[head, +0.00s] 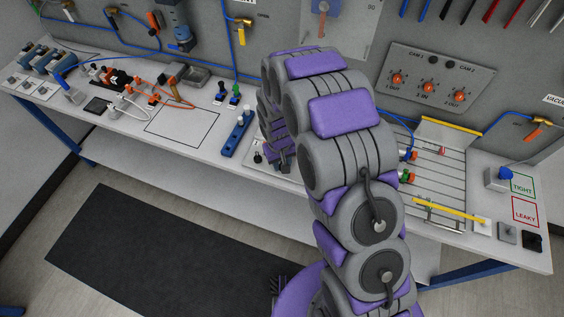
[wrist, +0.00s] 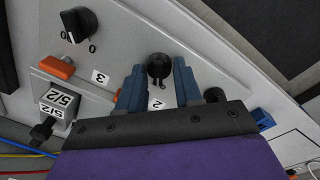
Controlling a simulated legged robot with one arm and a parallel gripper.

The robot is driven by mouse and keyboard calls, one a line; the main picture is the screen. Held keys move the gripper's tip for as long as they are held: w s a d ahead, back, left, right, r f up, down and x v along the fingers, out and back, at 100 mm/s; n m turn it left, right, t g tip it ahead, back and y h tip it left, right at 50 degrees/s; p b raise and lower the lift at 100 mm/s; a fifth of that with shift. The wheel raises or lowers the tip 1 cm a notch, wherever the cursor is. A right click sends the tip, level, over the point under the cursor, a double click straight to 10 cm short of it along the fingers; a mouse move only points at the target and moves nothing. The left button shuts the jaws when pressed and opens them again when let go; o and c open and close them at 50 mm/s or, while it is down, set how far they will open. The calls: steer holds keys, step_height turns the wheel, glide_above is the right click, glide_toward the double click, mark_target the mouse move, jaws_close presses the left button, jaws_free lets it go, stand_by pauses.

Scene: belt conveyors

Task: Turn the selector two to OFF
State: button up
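In the wrist view a black selector knob (wrist: 159,66) sits on a light grey panel, with a label 2 (wrist: 157,104) beside it. My gripper (wrist: 159,72) has its two blue fingers spread, one on each side of this knob. The knob lies between the fingertips, and a narrow gap shows on the left side; contact on the right side cannot be told. The knob's pointer direction and its markings are not readable.
Another black selector knob (wrist: 80,24) with 0 marks stands at upper left in the wrist view, near a label 3 (wrist: 100,77). An orange block (wrist: 57,67) and a grey 5/2 valve block (wrist: 65,98) lie left of my gripper. The workbench (head: 120,150) holds several other fittings.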

steer(key=o, duration=0.3)
steer(key=shift+s, duration=0.1)
steer(key=shift+o, duration=0.2)
step_height(320, 180, up, 17)
steer(key=a+p, duration=0.1)
steer(key=shift+s, duration=0.15)
steer(key=shift+r, duration=0.1)
stand_by(0.4)
steer(key=s+d+r+m+b, duration=0.1)
steer(key=s+d+r, duration=0.2)
steer(key=s, duration=0.7)
steer(key=s+d+r+m+g+b, duration=0.1)
steer(key=s+d+r+m, duration=0.1)
steer(key=s+d, duration=0.5)
steer(key=s+d+r+m+g+b, duration=0.1)
steer(key=s+d+r, duration=0.2)
steer(key=s, duration=1.1)
steer(key=shift+s+d+r+y, duration=0.3)
steer(key=shift+s+d+r, duration=0.1)
steer(key=shift+d, duration=0.85)
